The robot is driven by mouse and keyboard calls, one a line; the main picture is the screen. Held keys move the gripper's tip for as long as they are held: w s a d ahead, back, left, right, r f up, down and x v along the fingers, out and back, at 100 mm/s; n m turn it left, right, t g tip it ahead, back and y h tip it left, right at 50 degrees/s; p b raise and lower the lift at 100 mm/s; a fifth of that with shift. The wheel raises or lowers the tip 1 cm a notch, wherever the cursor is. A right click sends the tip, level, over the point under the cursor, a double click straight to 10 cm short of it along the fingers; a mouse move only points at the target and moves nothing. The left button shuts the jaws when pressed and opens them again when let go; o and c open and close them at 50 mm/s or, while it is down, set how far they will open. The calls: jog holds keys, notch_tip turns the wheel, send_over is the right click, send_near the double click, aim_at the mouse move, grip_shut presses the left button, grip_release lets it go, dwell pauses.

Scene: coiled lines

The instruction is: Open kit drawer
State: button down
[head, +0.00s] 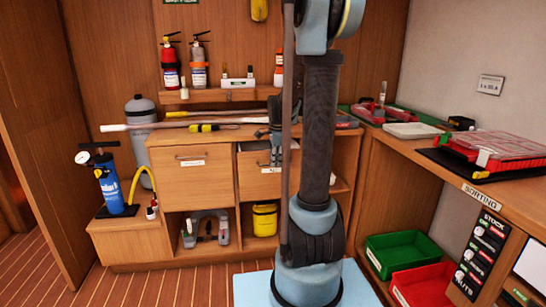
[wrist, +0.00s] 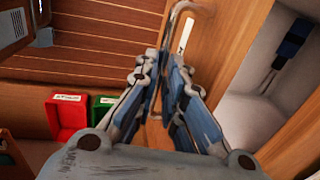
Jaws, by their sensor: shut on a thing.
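The wooden cabinet has two drawers side by side in the head view. The right drawer (head: 251,178) stands partly open, with a strip of its inside showing above the front. Its white label (head: 270,170) is too small to read. In the wrist view the drawer front (wrist: 215,65) runs diagonally, with its pale interior to the right. My gripper (head: 274,160) is at this front. In the wrist view its fingers (wrist: 177,75) are shut on the metal handle (wrist: 183,8), whose lower part they hide. The left drawer (head: 191,179) is closed.
A blue-and-black item (wrist: 290,45) lies inside the open drawer. Long poles (head: 185,125) lie on the cabinet top. Green (head: 402,246) and red (head: 425,283) bins stand at right under the bench (head: 410,145). A blue pump (head: 110,185) stands at left.

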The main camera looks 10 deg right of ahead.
jog(key=s, duration=1.6)
jog(key=shift+s, duration=0.1)
jog(key=c, duration=1.7)
grip_release()
jog(key=shift+r, duration=0.1)
jog(key=shift+s+r, duration=0.35)
jog(key=shift+r, duration=1.6)
jog(key=shift+s+r, duration=0.35)
jog(key=shift+r, duration=1.55)
jog(key=shift+s+r, duration=0.35)
jog(key=shift+r, duration=1.6)
